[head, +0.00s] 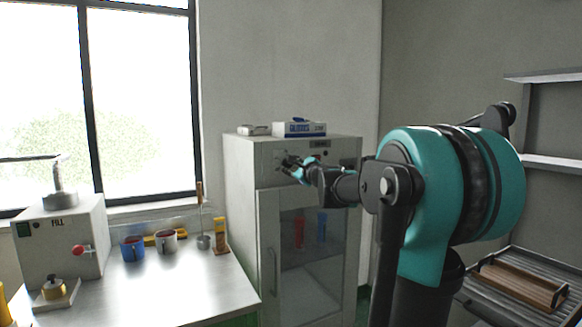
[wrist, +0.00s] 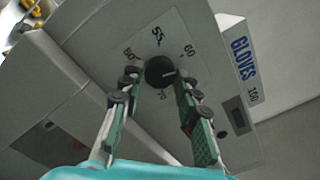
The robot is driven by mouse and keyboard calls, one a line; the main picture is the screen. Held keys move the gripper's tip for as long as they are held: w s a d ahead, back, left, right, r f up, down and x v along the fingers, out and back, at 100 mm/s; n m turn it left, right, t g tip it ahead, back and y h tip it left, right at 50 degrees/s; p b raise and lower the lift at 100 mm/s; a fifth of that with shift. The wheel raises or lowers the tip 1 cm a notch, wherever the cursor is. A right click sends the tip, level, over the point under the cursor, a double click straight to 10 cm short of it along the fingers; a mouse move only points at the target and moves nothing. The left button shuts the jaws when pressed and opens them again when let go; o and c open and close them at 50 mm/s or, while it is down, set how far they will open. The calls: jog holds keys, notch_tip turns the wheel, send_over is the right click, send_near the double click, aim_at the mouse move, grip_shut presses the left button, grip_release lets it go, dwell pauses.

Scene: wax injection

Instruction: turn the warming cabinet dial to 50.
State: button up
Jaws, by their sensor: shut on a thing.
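The warming cabinet (head: 240,215) is a grey upright box with a glass-fronted door below its control panel. Its dial (wrist: 159,71) is a round black knob on a pale scale plate, with numbers including 50, 55 and 60 around it. A short white mark shows on the knob's right part, but I cannot tell exactly which number it points to. My gripper (wrist: 158,78) has its two green-padded fingers on either side of the knob and is shut on it. In the head view my gripper (head: 289,166) is at the upper front of the cabinet and hides the dial.
A gloves box (head: 300,129) lies on the cabinet top, and also shows in the wrist view (wrist: 240,60). At left, a metal table (head: 185,285) holds mugs, tools and a white machine (head: 60,240). A tray rack (head: 520,290) stands at lower right.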

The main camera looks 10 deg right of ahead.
jog(key=n, duration=2.6)
jog(key=shift+s+n, duration=0.1)
jog(key=shift+n, duration=0.3)
jog(key=o, duration=1.2)
jog(key=shift+r, duration=0.1)
jog(key=shift+c, duration=0.2)
jog(key=v, duration=1.2)
